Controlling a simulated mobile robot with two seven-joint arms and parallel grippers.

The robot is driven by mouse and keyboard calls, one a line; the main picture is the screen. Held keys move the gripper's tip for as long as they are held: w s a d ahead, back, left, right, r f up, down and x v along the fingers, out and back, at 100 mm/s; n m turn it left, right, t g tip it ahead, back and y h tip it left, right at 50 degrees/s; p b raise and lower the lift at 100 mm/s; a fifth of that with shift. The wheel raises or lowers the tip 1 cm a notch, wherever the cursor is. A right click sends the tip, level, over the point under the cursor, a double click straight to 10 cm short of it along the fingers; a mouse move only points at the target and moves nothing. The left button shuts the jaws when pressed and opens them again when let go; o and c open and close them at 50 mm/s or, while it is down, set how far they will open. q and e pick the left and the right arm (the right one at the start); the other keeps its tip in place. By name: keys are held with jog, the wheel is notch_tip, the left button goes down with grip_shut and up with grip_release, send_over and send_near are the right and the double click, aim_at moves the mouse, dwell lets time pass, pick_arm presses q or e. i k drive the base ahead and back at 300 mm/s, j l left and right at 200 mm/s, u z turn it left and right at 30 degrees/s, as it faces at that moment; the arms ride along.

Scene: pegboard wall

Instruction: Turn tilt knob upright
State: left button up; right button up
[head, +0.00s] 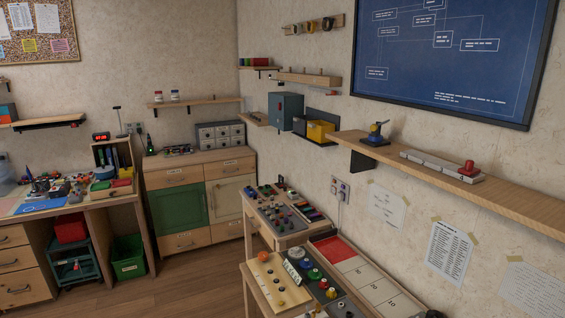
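I cannot tell for sure which thing is the tilt knob. A small blue device (376,131) stands on the long wooden wall shelf, with a part on top that sticks out to the right and looks tilted. Further right on the same shelf, a red knob (469,168) sits at the right end of a long grey bar (430,162) and looks roughly upright. Both are small in the head view. No gripper of mine can be made out in the head view.
The long shelf (500,195) runs along the right wall under a blue board (450,60). Below stand a low table with a grey panel of knobs (284,214) and a nearer bench with a red and white tray (365,278). Open wooden floor (190,285) lies at the lower left.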

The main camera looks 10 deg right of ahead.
aim_at(373, 127)
jog(key=i+j+z, duration=0.1)
jog(key=z, duration=0.25)
jog(key=j+z, duration=0.15)
jog(key=z, duration=0.25)
jog(key=i+j+z, duration=0.15)
jog(key=j, duration=0.2)
jog(key=i+j+z, duration=0.15)
jog(key=j, duration=0.2)
jog(key=j+z, duration=0.15)
jog(key=j, duration=0.2)
jog(key=i+j, duration=0.1)
jog(key=j, duration=0.45)
jog(key=i+j+z, duration=0.1)
jog(key=j, duration=0.4)
jog(key=i+j, duration=0.1)
jog(key=j, duration=0.45)
jog(key=i+j+z, duration=0.1)
jog(key=j, duration=0.45)
